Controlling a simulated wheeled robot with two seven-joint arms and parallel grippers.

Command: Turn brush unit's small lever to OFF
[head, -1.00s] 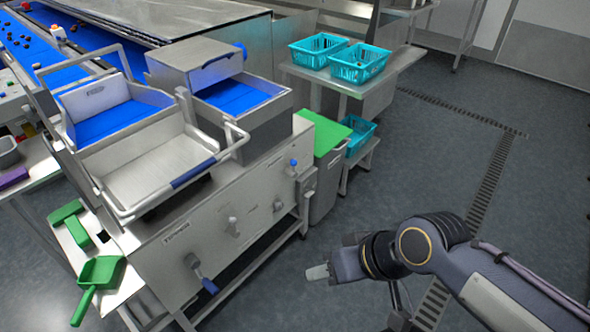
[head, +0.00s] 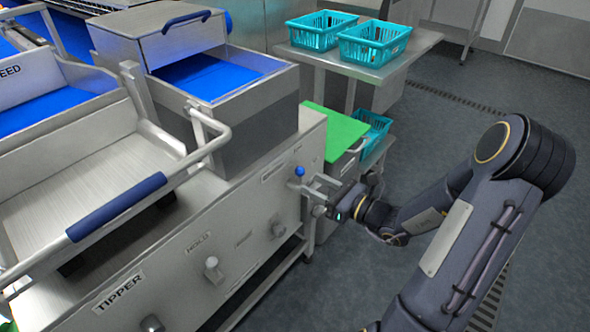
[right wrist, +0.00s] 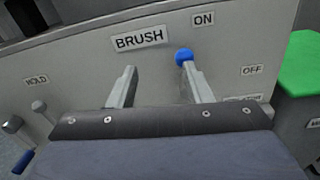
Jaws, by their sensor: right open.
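The brush unit's small lever has a blue ball knob (head: 299,171), standing up at the right end of the steel front panel. In the right wrist view the blue knob (right wrist: 184,56) is just below the ON label (right wrist: 204,19), right of the BRUSH label (right wrist: 140,39). The OFF label (right wrist: 252,70) is lower right. My right gripper (right wrist: 160,75) is open in front of the panel, its right fingertip overlapping or beside the knob. The lever's stem is mostly hidden, and I cannot tell whether they touch. In the head view the right gripper (head: 315,187) is at the panel.
The TIPPER label (head: 118,292) and the HOLD knob (head: 213,270) are further left on the panel. A green-lidded bin (head: 335,131) stands right of the panel. Turquoise baskets (head: 374,43) sit on a side table behind. The floor at right is clear.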

